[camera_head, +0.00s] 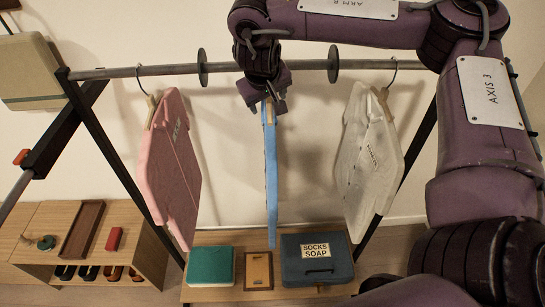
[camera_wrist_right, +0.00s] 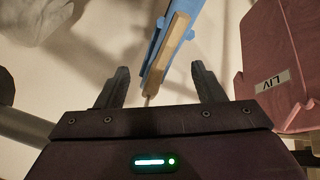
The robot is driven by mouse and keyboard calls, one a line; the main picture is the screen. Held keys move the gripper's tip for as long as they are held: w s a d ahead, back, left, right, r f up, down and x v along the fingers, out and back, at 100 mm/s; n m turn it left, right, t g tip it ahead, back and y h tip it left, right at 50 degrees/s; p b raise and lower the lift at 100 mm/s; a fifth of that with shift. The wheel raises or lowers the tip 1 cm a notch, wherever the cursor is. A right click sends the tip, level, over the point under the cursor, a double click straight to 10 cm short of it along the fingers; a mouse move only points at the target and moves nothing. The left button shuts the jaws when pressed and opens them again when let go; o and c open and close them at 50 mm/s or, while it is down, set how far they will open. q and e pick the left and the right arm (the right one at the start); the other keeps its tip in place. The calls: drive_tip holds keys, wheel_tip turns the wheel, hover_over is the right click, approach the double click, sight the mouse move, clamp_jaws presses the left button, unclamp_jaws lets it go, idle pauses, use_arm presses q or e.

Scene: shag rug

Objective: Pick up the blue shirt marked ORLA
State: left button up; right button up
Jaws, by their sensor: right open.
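The blue shirt (camera_head: 271,180) hangs edge-on from the rack's rail, in the middle of the head view. Its ORLA mark does not show. My right gripper (camera_head: 268,103) is at its top, just below the rail, and hides the hanger's upper part there. In the right wrist view the right gripper (camera_wrist_right: 160,70) is open. The blue shirt (camera_wrist_right: 157,45) and its wooden hanger (camera_wrist_right: 172,48) show between and beyond the two fingers, apart from both. My left gripper is in neither view.
A pink shirt (camera_head: 170,165), marked LIV in the wrist view (camera_wrist_right: 285,70), hangs to the left in the head view. A white shirt (camera_head: 365,155) hangs to the right. Dark discs (camera_head: 203,67) (camera_head: 333,64) flank the blue shirt on the rail (camera_head: 150,71). Boxes (camera_head: 318,260) stand below.

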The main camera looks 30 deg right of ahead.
sight(268, 109)
drive_tip(key=shift+f, duration=0.25)
drive_tip(key=shift+s+a+f, duration=0.3)
drive_tip(key=shift+s+a, duration=0.1)
drive_tip(key=shift+a, duration=0.05)
drive_tip(key=x, duration=0.2)
drive_tip(key=shift+w+d+f, duration=0.2)
drive_tip(key=shift+d, duration=0.05)
drive_tip(key=shift+x, duration=1.1)
drive_tip(key=shift+w+d, duration=0.1)
drive_tip(key=shift+w, duration=0.05)
drive_tip(key=shift+d+f, duration=0.1)
drive_tip(key=shift+f, duration=0.05)
drive_tip(key=c, duration=0.9)
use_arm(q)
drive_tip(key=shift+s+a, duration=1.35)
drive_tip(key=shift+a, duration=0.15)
use_arm(e)
clamp_jaws()
